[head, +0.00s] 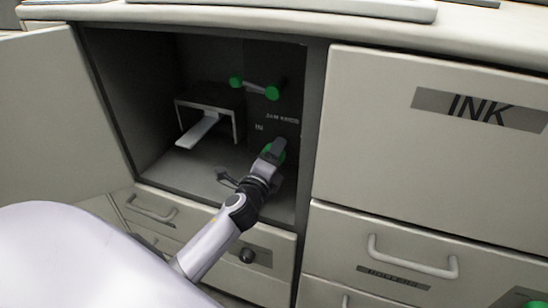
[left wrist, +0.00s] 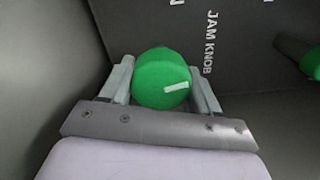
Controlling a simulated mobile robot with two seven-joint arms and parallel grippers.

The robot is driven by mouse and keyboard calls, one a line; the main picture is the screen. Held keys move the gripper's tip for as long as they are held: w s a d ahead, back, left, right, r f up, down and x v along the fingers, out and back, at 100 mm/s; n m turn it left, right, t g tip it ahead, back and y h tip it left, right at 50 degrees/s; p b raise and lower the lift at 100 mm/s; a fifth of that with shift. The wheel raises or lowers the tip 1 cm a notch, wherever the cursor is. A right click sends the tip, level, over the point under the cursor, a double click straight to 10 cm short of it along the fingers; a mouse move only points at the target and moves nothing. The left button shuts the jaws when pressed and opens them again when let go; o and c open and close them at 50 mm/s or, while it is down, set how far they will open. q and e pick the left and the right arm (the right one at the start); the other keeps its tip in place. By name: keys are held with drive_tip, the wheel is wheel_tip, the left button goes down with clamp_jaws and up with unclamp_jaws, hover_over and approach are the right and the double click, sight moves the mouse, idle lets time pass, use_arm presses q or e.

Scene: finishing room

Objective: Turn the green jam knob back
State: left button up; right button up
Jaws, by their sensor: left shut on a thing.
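The green jam knob (left wrist: 160,80) sits on the dark inner wall of the open cabinet, near a white "JAM KNOB" label. It is round with a pale mark on its face, tilted slightly up to the right in the left wrist view. My left gripper (left wrist: 163,88) has a finger on each side of the knob and is shut on it. In the head view, my left gripper (head: 274,150) reaches into the cabinet and hides most of the knob (head: 267,152). My right gripper is not in view.
A green-ended lever (head: 262,87) is above the knob, and its green end also shows in the left wrist view (left wrist: 312,62). A grey bracket with a pale tongue (head: 208,105) stands left. The cabinet door (head: 50,110) is open at left. Drawers lie below.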

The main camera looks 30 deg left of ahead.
use_arm(q)
drive_tip(key=n, duration=0.6)
drive_tip(key=shift+r, duration=0.1)
drive_tip(key=shift+n+p, duration=0.4)
drive_tip(key=shift+n, duration=1.4)
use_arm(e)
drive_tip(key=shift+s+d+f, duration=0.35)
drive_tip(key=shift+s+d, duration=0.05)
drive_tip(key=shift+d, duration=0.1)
use_arm(q)
drive_tip(key=o, duration=1)
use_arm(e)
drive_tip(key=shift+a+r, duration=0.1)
use_arm(q)
drive_tip(key=shift+s, duration=0.1)
